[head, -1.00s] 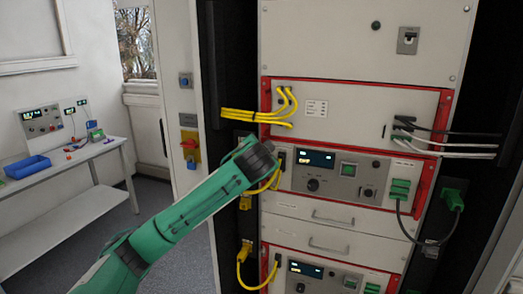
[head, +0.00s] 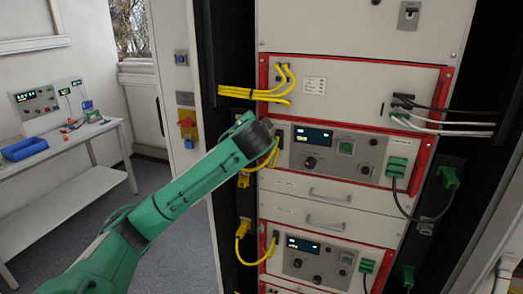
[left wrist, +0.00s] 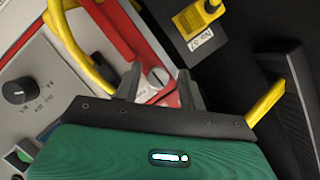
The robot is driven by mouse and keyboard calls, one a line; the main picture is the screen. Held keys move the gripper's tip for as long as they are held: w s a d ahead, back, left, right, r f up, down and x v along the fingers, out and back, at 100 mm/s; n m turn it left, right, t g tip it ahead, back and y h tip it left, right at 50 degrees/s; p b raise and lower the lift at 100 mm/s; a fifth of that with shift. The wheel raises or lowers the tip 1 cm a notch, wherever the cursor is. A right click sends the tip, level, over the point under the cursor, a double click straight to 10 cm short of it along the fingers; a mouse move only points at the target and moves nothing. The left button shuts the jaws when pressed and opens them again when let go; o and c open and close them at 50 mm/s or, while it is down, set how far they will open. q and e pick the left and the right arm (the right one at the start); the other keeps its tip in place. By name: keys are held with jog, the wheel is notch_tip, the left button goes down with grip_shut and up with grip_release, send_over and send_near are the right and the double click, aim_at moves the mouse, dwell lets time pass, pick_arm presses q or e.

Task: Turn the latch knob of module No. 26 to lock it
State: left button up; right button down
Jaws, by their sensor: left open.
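A round silver slotted knob (left wrist: 157,77) shows in the left wrist view, by the red frame edge of a rack module. The slot runs at a slant. My left gripper (left wrist: 160,70) is open, its two dark fingers one on each side of the knob; I cannot tell whether they touch it. In the head view my left arm's dark wrist (head: 256,138) is at the left edge of the upper red-framed module (head: 330,150), hiding the fingers and knob. I cannot read No. 26 on any module. My right gripper is out of view.
Yellow cables (head: 250,95) run above my wrist, and another yellow cable (left wrist: 90,65) passes close to the fingers. A yellow connector (left wrist: 200,15) is on the dark rail. A second red-framed module (head: 318,262) sits below. A bench (head: 60,145) stands at left.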

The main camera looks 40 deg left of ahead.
pick_arm(q)
jog(key=shift+f, duration=0.25)
jog(key=s+r+n+t+h+b, duration=0.2)
jog(key=s+r+n+h+b, duration=0.2)
jog(key=s+n+h+b, duration=0.75)
jog(key=w+d+f+g+y+b, duration=0.1)
jog(key=w+f, duration=0.2)
jog(key=f, duration=1)
jog(key=w+d+f+m+g+y+b, duration=0.1)
jog(key=w+f, duration=0.3)
jog(key=f, duration=0.9)
jog(key=w+d+f+m+g+y+b, duration=0.1)
jog(key=w+d+f+g, duration=0.2)
jog(key=f, duration=1.1)
jog(key=shift+w, duration=0.5)
jog(key=shift+m+y, duration=0.25)
